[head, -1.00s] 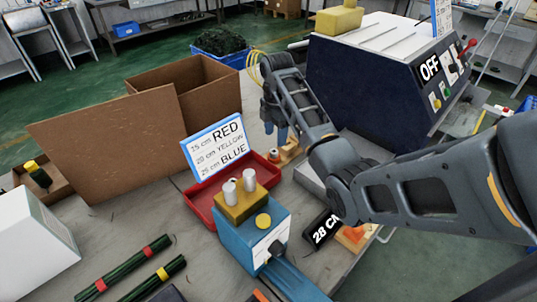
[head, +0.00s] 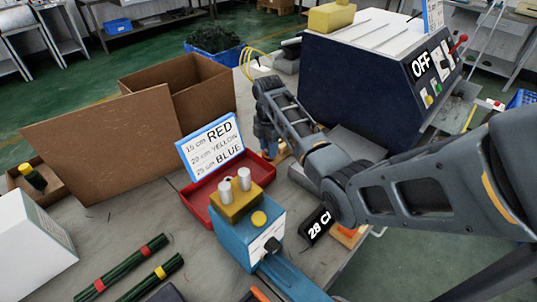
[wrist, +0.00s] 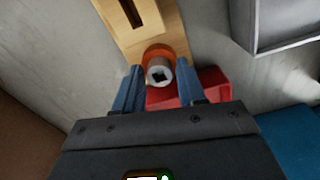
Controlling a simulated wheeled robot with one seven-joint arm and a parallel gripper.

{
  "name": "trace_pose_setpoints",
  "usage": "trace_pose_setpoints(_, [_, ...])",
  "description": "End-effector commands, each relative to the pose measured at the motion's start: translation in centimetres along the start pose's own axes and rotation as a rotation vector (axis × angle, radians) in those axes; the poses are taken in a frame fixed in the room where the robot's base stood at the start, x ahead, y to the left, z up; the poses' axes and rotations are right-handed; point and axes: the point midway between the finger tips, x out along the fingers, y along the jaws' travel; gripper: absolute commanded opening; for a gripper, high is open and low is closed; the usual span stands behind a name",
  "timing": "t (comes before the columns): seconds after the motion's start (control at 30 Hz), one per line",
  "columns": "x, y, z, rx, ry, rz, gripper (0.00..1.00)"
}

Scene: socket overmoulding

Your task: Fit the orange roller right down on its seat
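The orange roller (wrist: 159,52) shows in the wrist view with a pale hub that has a dark square hole. It is at the near end of a wooden block (wrist: 168,20) that has a dark slot. I cannot tell how deep the roller sits on its seat. My gripper (wrist: 159,70) is open, with one blue-grey finger on each side of the roller and a small gap on both sides. In the head view my gripper (head: 268,148) points down behind the red tray and hides most of the roller and block.
The red tray (head: 203,203) with its RED/YELLOW/BLUE sign (head: 212,145) is close beside my gripper. A blue machine (head: 240,240) with white cylinders stands in front. A cardboard box (head: 205,90) is at left, a large dark machine (head: 350,85) at right.

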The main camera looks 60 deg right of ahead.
Motion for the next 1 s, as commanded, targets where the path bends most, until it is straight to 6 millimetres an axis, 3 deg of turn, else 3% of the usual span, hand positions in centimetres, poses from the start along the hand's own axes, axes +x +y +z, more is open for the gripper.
trace_pose_setpoints(0.4, [0.0, 0.0, 0.0, 0.0, 0.0, 0.0, 0.0])
trace_pose_setpoints(0.77, [-0.4, 0.1, 0.0, 0.0, 0.0, 0.001, 0.0])
trace_pose_setpoints(1.0, [-2.8, 0.1, 0.0, 0.0, -0.001, 0.004, 0.0])
